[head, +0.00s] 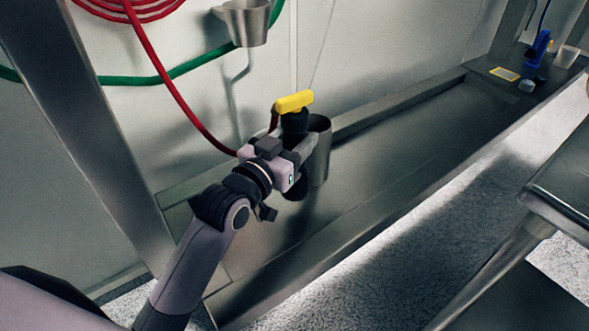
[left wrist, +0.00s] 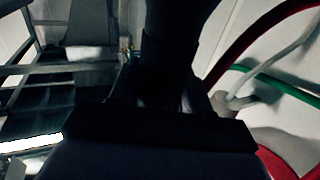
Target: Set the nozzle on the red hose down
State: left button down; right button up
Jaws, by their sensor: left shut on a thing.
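The nozzle (head: 293,120) is black with a yellow top (head: 294,101). It stands roughly upright in my left gripper (head: 294,168), which is shut around its black body above the steel surface. I cannot tell whether its lower end touches the surface. The red hose (head: 168,80) runs from the wall at the upper left down to the gripper. In the left wrist view the dark nozzle (left wrist: 172,60) fills the middle, and the red hose (left wrist: 235,50) curves at the right. My right gripper is not in view.
A metal cup (head: 321,150) stands right behind the nozzle. The long steel surface (head: 410,140) is bare to the right. A metal funnel (head: 247,22) and a green hose (head: 190,65) are at the wall. A blue object (head: 538,47) and a pale cup (head: 567,57) stand at the far end.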

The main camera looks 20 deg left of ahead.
pick_arm(q)
notch_tip(320, 180, down, 5)
jog(key=shift+r+b, duration=0.1)
jog(key=shift+b, duration=0.6)
jog(key=shift+f, duration=0.35)
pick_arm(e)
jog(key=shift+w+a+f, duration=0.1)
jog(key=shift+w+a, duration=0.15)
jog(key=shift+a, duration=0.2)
pick_arm(q)
jog(key=c, duration=0.5)
grip_release()
jog(key=shift+f, duration=0.25)
